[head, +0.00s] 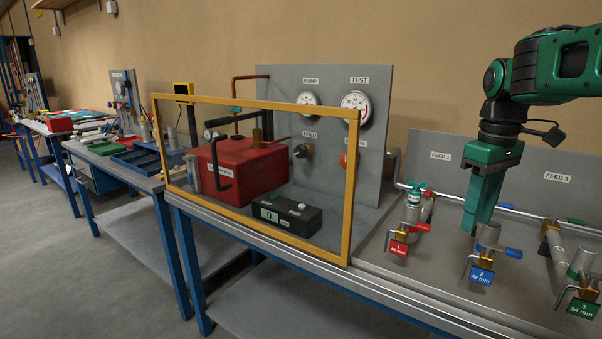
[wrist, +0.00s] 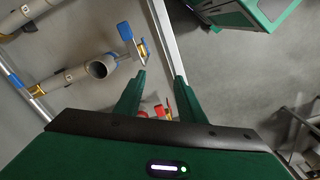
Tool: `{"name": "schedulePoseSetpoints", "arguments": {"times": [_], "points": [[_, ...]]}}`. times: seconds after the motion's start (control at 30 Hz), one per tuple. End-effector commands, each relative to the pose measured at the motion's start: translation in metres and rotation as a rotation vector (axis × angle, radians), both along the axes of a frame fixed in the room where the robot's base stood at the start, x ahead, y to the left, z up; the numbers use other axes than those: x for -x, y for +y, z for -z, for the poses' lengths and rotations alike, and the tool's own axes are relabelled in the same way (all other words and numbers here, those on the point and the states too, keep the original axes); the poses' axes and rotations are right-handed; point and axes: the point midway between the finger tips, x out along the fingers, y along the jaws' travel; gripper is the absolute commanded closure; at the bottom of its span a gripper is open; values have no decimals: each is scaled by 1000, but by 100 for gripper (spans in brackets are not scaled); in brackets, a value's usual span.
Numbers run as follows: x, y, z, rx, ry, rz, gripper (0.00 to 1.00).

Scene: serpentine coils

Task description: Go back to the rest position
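My gripper (head: 478,222) points down at the right of the head view, close to the fitting with the blue tag "2, 48 mm" (head: 480,276). In the wrist view my gripper (wrist: 160,76) has its two green fingers apart with nothing held between them. In that view an open pipe end (wrist: 100,68) and a blue valve handle (wrist: 125,31) lie just left of the fingers. Red handles (wrist: 162,109) show low between the fingers. From the head view I cannot tell whether the fingers touch the fitting.
A yellow-framed clear screen (head: 350,190) stands on the bench left of my gripper, before a red box (head: 240,168) and a gauge panel (head: 330,90). Red-tagged (head: 398,249) and green-tagged (head: 582,308) fittings flank the blue one. A grey backboard (head: 450,140) stands behind.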

Motion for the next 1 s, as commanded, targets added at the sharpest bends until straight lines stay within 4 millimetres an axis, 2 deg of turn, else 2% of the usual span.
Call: {"name": "schedulePoseSetpoints", "arguments": {"times": [0.03,0.2,0.3,0.4,0.5,0.67,1.0], "points": [[26,-10,12,-2,1,102,64],[107,-35,61,-6,3,467,64],[154,-42,92,-7,6,661,64],[191,-44,118,-7,9,819,64],[218,-43,138,-7,13,928,64],[235,-42,152,-6,15,1006,64],[235,-42,152,-6,15,1006,64]]}}
